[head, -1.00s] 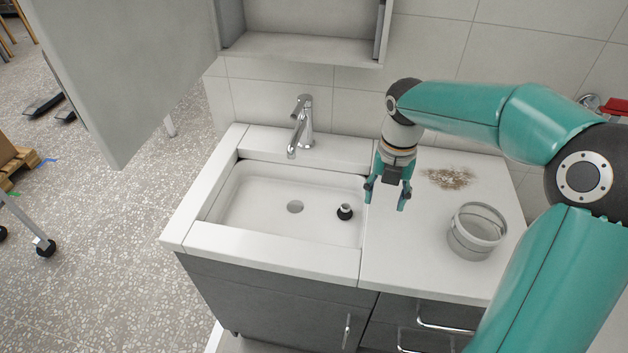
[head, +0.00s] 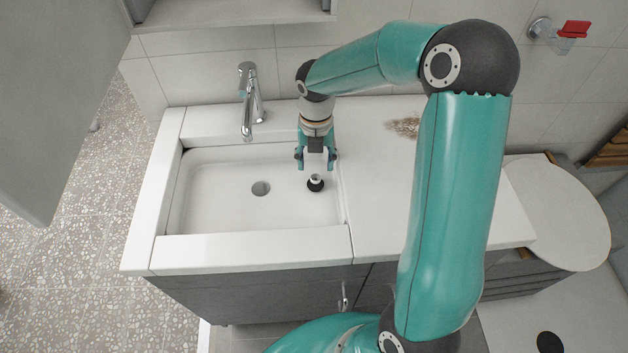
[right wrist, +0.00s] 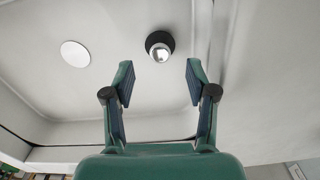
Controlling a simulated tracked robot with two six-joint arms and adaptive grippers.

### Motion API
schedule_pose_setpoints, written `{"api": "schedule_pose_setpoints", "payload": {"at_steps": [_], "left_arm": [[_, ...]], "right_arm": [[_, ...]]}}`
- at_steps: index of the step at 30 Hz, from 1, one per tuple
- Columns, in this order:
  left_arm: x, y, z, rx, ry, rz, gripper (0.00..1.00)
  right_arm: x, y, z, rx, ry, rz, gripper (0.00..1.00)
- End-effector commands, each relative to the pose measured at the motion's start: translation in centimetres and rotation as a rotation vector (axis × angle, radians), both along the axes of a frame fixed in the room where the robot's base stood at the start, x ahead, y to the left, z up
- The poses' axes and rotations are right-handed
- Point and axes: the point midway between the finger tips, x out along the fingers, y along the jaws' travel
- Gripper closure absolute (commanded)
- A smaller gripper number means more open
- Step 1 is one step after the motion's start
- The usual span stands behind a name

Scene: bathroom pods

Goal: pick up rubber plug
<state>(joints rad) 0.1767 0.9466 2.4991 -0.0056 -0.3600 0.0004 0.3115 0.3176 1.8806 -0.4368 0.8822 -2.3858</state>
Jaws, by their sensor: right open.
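The rubber plug (head: 315,183) is black with a pale metallic knob on top. It sits on the floor of the white sink basin (head: 215,208), right of the round drain (head: 261,188). My right gripper (head: 316,164) is open and empty, just behind and above the plug in the head view. In the right wrist view the plug (right wrist: 160,46) lies beyond the gap between the two open fingertips (right wrist: 159,72), apart from both. My left gripper is not in view.
A chrome faucet (head: 250,100) stands behind the basin. The white counter (head: 374,190) lies right of the sink, with a patch of brown debris (head: 405,127). An open cabinet door (head: 55,90) hangs at upper left. A toilet lid (head: 560,215) is at the right.

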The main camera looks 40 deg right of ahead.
Motion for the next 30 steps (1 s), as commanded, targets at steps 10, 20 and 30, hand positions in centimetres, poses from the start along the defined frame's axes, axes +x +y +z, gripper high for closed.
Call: {"api": "schedule_pose_setpoints", "payload": {"at_steps": [10,20,30], "left_arm": [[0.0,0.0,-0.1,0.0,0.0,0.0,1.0],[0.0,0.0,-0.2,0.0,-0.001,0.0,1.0],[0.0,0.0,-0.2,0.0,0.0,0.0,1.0]], "right_arm": [[-0.2,0.1,-2.7,0.001,0.001,-0.002,0.43],[-0.2,0.2,-6.6,0.001,0.0,-0.005,0.43],[-0.3,0.1,-6.7,0.0,-0.001,-0.005,0.6]]}}
